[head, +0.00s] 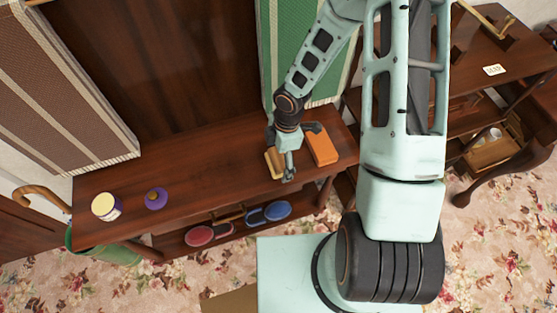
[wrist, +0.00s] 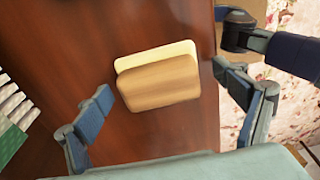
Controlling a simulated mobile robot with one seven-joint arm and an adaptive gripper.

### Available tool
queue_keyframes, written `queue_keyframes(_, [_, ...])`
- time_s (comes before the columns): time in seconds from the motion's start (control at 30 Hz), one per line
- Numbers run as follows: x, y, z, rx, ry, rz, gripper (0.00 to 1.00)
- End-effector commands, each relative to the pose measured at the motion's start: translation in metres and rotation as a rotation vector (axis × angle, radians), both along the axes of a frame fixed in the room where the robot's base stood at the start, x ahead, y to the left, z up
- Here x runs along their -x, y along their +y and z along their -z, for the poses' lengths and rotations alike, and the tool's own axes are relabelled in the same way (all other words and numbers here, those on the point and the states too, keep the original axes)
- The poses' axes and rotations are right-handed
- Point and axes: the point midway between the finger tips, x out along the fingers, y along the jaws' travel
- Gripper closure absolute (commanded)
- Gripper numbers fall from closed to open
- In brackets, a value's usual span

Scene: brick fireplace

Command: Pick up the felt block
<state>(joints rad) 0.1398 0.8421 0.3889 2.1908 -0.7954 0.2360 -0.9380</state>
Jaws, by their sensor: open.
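The felt block (wrist: 158,78) has a tan wooden-looking body and a cream layer along one long side. It lies on the dark wooden bench (head: 190,155); in the head view the block (head: 273,163) is partly covered by my gripper (head: 280,160). In the wrist view my gripper (wrist: 164,84) is open, with one finger left of the block and the other at its right. Gaps show between the block and both fingers in that view. Whether the fingertips reach down to block height is unclear.
An orange box (head: 321,147) lies on the bench just right of my gripper. A cream tin (head: 106,206) and a purple jar (head: 156,199) stand at the bench's left end. Shoes (head: 208,234) sit on the shelf below.

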Motion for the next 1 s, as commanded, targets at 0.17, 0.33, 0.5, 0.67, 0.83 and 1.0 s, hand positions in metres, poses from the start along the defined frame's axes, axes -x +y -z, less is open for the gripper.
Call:
queue_keyframes(0.17, [0.0, 0.0, 0.0, 0.0, -0.001, 0.0, 0.17])
queue_keyframes(0.33, [0.0, 0.0, -0.001, 0.0, -0.001, 0.0, 0.36])
queue_keyframes(0.5, [0.0, 0.0, -0.001, 0.0, -0.001, -0.001, 0.55])
queue_keyframes(0.67, [0.0, 0.0, -0.001, 0.0, -0.001, -0.001, 0.6])
queue_keyframes(0.83, [-0.001, 0.0, -0.004, -0.001, -0.002, -0.001, 0.6])
queue_keyframes(1.0, [-0.001, 0.0, -0.018, -0.001, -0.004, 0.001, 0.6])
